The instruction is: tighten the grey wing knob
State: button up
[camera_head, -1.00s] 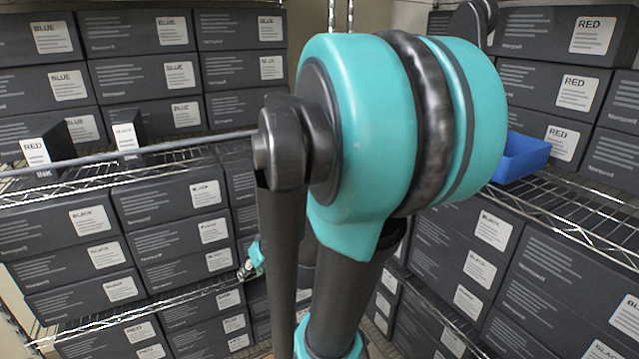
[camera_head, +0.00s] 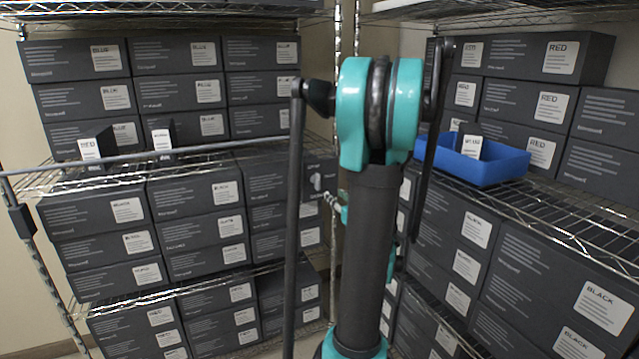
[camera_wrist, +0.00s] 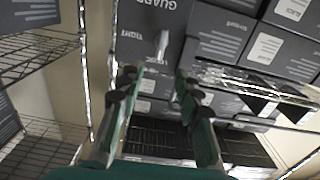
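A pale grey knob-like piece (camera_wrist: 161,43), which looks like the wing knob, stands on the front of a dark housing marked GUARD (camera_wrist: 140,22) in the wrist view. In the head view the small pale knob (camera_head: 317,181) shows on the housing (camera_head: 320,168), left of my arm. My gripper (camera_wrist: 157,82) is open and empty, its two dark-tipped fingers apart, with the knob beyond the tips and apart from them. In the head view my gripper is mostly hidden behind my arm. How tight the knob is cannot be told.
Wire shelves hold stacked dark boxes labelled BLUE (camera_head: 165,90), BLACK (camera_head: 130,215) and RED (camera_head: 545,55). A blue bin (camera_head: 490,165) with a small box stands on the right shelf. A grey rod (camera_head: 120,157) crosses the left shelf. A shelf post (camera_head: 337,50) stands behind my arm.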

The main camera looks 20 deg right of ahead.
aim_at(319, 182)
jog(key=w, duration=1.5)
jog(key=shift+a, duration=0.35)
jog(key=shift+c, duration=0.4)
grip_shut()
